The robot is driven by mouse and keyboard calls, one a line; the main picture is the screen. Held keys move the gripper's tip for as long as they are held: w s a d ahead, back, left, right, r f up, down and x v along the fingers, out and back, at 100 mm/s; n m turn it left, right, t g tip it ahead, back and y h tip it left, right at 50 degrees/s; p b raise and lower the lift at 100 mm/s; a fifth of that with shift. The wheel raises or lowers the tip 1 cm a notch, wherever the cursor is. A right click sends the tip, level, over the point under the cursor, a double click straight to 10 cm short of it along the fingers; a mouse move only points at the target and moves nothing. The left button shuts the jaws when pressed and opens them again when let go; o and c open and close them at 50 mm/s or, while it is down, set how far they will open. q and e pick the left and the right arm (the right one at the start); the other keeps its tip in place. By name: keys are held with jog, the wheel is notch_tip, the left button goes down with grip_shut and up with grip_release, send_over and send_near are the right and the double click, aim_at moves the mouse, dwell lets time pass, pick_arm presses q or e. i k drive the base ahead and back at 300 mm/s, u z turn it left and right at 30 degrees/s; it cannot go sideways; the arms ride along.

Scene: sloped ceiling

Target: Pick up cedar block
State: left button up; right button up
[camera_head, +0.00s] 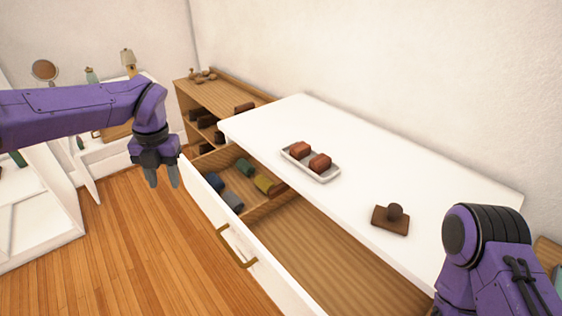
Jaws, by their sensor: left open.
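Two reddish-brown blocks, which look like the cedar blocks, sit side by side in a small white tray (328,178) on the white dresser top. The nearer-left one (300,150) and the right one (320,163) are both upright and uncovered. My left gripper (164,182) points down, open and empty, over the floor to the left of the open drawer, well apart from the tray. My right arm shows at the lower right; its gripper is out of frame.
The drawer (225,243) is pulled out; several rolled cloths (244,167) lie in its far compartment, and its near part is bare. A dark brown knobbed object (391,218) sits on the white top (300,110). A wooden shelf (213,97) stands behind.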

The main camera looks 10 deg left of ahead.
aim_at(299, 151)
jog(key=z, duration=3.7)
jog(key=k, duration=1.5)
jog(key=u, duration=1.8)
jog(key=i, duration=0.55)
